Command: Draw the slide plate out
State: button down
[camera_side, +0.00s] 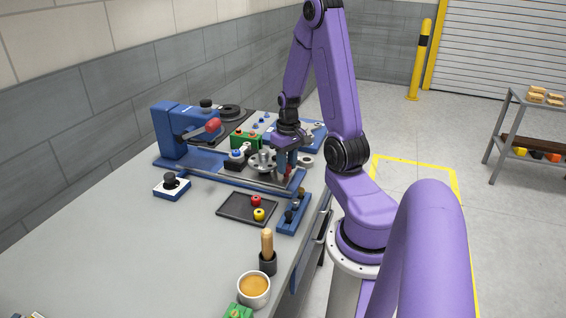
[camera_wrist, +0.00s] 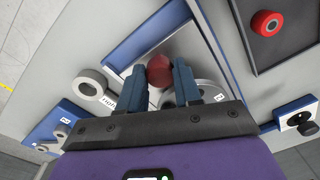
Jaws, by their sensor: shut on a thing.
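The blue chassis fixture (camera_side: 190,160) lies along the back of the bench, with a blue clamp body and a red-tipped lever at its left end. The grey slide plate (camera_side: 275,182) lies at its right end, between blue rails; a grey part of it shows in the wrist view (camera_wrist: 197,48). My gripper (camera_side: 288,170) points down over that right end. In the wrist view my gripper (camera_wrist: 160,75) is shut on a dark red round knob (camera_wrist: 160,68), between its two blue fingers. The fingers and hand hide the knob's foot and part of the plate.
A black tray (camera_side: 232,211) with a red and a yellow round piece lies in front of the fixture. A blue block (camera_side: 290,215) stands beside it. A grey ring (camera_wrist: 90,84) lies near my fingers. A cup (camera_side: 254,288) and a wooden-handled tool (camera_side: 267,245) stand nearer.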

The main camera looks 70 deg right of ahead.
jog(key=shift+s, duration=0.3)
jog(key=c, duration=0.8)
grip_release()
jog(key=shift+w+d+r, duration=0.1)
jog(key=shift+w+r, duration=0.05)
jog(key=shift+r, duration=0.35)
jog(key=r, duration=1.6)
jog(key=shift+s+d+r, duration=0.2)
jog(key=shift+s, duration=0.05)
